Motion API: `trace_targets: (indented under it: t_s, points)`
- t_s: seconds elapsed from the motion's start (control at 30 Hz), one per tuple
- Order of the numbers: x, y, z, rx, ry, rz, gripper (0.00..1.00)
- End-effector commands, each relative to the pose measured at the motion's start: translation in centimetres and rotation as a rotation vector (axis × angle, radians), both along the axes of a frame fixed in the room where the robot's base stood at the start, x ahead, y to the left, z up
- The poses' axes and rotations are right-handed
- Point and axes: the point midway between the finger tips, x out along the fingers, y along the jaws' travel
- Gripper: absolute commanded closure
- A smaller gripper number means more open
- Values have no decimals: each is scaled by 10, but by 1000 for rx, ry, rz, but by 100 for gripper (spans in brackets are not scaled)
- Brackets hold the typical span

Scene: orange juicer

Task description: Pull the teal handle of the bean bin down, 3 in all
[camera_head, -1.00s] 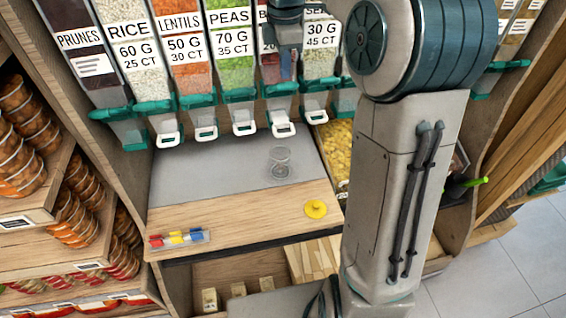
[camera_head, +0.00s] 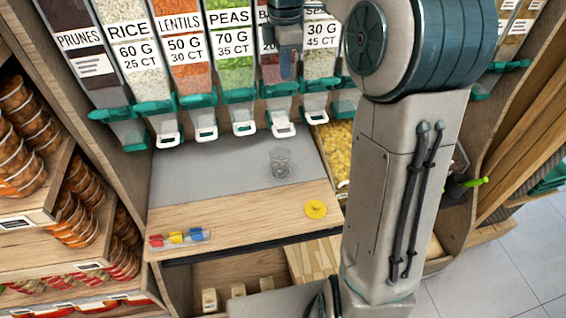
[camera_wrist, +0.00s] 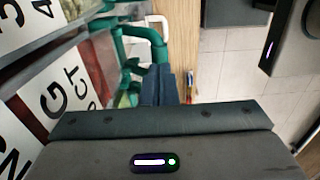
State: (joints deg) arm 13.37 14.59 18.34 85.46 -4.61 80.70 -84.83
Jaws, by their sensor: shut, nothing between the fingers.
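The bean bin (camera_head: 269,72) stands between the peas bin and the bin at its right, its label mostly covered by my arm and gripper. Its teal handle (camera_head: 279,90) with a white loop (camera_head: 284,130) sits at its lower front. My gripper (camera_head: 287,74) is shut and empty, pointing down in front of this bin, above the handle. In the wrist view the closed fingers (camera_wrist: 160,80) are beside teal dispenser parts (camera_wrist: 140,45); contact cannot be told. A clear cup (camera_head: 280,163) stands on the grey mat below the bean bin.
Lentils (camera_head: 182,60) and peas (camera_head: 232,65) bins with similar teal handles hang to the left. A yellow disc (camera_head: 316,209) and a tray of coloured pieces (camera_head: 180,238) lie on the wooden counter. The grey mat (camera_head: 215,175) is otherwise clear.

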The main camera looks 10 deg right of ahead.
Motion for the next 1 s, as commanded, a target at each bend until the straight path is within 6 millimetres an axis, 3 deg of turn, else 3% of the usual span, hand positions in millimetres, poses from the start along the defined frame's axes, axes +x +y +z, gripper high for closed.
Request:
trace_targets:
  t_s: [0.57, 1.0]
  points:
    - [0, 0, -1, 0, 0, 0, 100]
    - [0, 0, -22, 0, 1, 0, 100]
